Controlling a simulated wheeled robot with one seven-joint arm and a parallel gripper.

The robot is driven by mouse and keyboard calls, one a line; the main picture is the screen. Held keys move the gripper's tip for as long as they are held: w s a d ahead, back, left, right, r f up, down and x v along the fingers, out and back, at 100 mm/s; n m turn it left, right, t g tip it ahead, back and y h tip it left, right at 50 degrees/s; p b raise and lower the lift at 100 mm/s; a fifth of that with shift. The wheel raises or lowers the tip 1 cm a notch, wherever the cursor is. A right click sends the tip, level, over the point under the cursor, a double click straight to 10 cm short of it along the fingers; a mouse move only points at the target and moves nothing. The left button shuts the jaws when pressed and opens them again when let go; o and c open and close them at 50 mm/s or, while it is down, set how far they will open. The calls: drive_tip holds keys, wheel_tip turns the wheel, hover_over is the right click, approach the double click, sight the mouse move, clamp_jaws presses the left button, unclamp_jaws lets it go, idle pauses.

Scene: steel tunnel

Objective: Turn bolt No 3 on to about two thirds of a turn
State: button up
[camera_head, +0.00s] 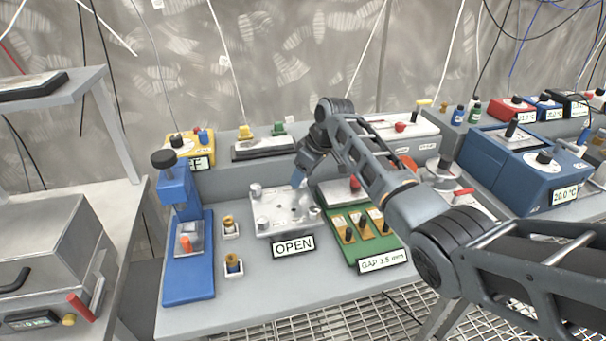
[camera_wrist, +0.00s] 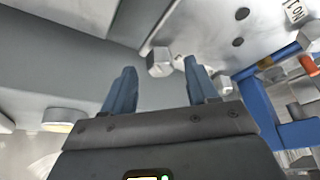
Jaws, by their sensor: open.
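The pale bolt plate (camera_head: 278,208) lies on the grey bench behind a sign reading OPEN (camera_head: 293,246). Bolts stand at its left corners, a rear one (camera_head: 256,190) and a front one (camera_head: 263,223). My gripper (camera_head: 299,182) points down over the plate's rear right part. In the wrist view my gripper (camera_wrist: 160,84) is open, with a hex bolt head (camera_wrist: 159,62) just beyond and between its blue fingertips. Another bolt head (camera_wrist: 222,85) is partly behind the right finger. A third (camera_wrist: 311,36) is at the right edge. I cannot read which bolt is No 3.
A blue press (camera_head: 186,240) stands left of the plate, with two small holders (camera_head: 232,230) between. A green board (camera_head: 368,232) with a gap sign lies to the right. A yellow box (camera_head: 190,150) and a black-and-white unit (camera_head: 263,149) stand behind. Bare bench lies in front.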

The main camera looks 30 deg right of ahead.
drive_tip(key=shift+w+a+f, duration=0.1)
drive_tip(key=shift+f, duration=0.25)
drive_tip(key=shift+c, duration=0.3)
drive_tip(key=c, duration=1)
